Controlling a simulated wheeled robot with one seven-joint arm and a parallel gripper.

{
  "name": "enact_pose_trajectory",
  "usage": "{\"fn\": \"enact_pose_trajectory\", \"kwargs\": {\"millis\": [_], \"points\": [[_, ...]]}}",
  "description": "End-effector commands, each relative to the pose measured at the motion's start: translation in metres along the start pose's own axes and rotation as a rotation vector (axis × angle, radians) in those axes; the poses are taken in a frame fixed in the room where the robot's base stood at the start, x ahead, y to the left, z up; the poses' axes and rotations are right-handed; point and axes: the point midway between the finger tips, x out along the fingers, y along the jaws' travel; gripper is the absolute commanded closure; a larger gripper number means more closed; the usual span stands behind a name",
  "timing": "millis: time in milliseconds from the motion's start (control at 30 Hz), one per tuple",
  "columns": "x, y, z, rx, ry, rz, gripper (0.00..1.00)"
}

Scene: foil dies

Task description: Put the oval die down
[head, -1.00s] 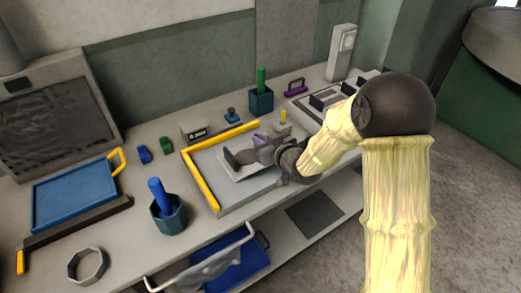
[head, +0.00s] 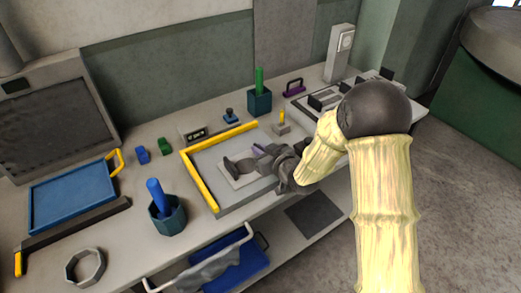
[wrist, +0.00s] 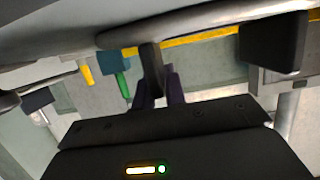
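The oval die (head: 238,166) shows in the head view as a dark, saddle-like shape over the pale sheet (head: 228,182) inside the yellow-edged tray (head: 204,186). My gripper (head: 262,155) is at its right end. In the wrist view my gripper (wrist: 160,88) has two purplish fingers close together. A dark upright part of the die (wrist: 150,65) stands between them, and the gripper looks shut on it. The die's underside is hidden, so I cannot tell whether it touches the sheet or hovers just above it.
Behind are a small display box (head: 194,134), a teal cup with a green handle (head: 260,101) and a yellow-handled block (head: 281,127). A purple handle (head: 293,87) stands at the back.

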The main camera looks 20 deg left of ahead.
Motion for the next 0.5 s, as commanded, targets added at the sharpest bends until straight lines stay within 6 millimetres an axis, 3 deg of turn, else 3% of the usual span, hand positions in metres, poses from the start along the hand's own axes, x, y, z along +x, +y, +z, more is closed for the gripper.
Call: {"fn": "enact_pose_trajectory", "kwargs": {"millis": [33, 100, 500], "points": [[-0.0001, 0.0, -0.0002, 0.0, 0.0, 0.0, 0.77], [-0.0001, 0.0, -0.0002, 0.0, 0.0, 0.0, 0.67], [-0.003, 0.0002, -0.0027, 0.0, 0.0, 0.0, 0.67]]}}
